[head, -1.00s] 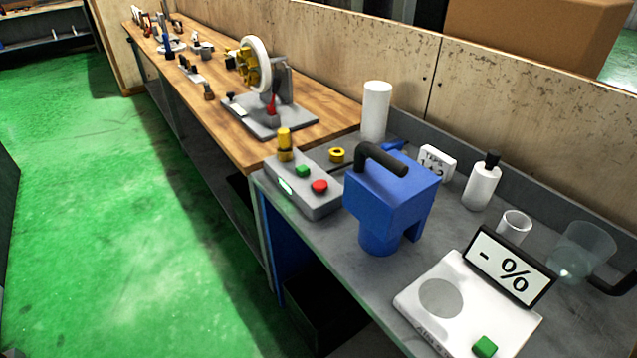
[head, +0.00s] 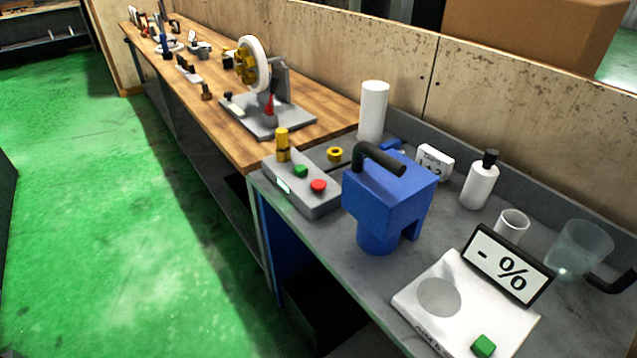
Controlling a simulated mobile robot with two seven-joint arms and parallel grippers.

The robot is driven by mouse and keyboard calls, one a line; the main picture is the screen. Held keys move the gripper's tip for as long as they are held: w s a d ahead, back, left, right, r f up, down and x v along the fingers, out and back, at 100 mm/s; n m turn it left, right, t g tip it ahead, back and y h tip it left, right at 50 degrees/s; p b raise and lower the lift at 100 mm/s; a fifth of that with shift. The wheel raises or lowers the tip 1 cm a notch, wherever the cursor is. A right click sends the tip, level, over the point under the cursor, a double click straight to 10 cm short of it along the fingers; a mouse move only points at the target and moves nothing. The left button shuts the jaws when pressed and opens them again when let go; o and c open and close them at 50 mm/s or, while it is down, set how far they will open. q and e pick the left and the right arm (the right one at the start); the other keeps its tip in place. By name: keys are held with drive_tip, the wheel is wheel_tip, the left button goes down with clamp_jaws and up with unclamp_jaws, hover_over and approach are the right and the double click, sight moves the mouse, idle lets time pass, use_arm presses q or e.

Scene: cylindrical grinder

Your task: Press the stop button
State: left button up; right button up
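The stop button is most likely the red round button (head: 318,186) on top of a grey control box (head: 312,205). The box stands at the left end of the grey bench. A green button (head: 300,170) and a yellow post (head: 282,143) sit on the same box, farther back. The red button is uncovered from above. Neither of my grippers shows in the head view.
A blue device with a black handle (head: 390,200) stands just right of the control box. A white scale (head: 415,312) with a "- %" display (head: 507,265), a bottle (head: 479,180) and beakers fill the right. A wooden bench (head: 225,125) extends behind. Green floor (head: 110,230) is clear at left.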

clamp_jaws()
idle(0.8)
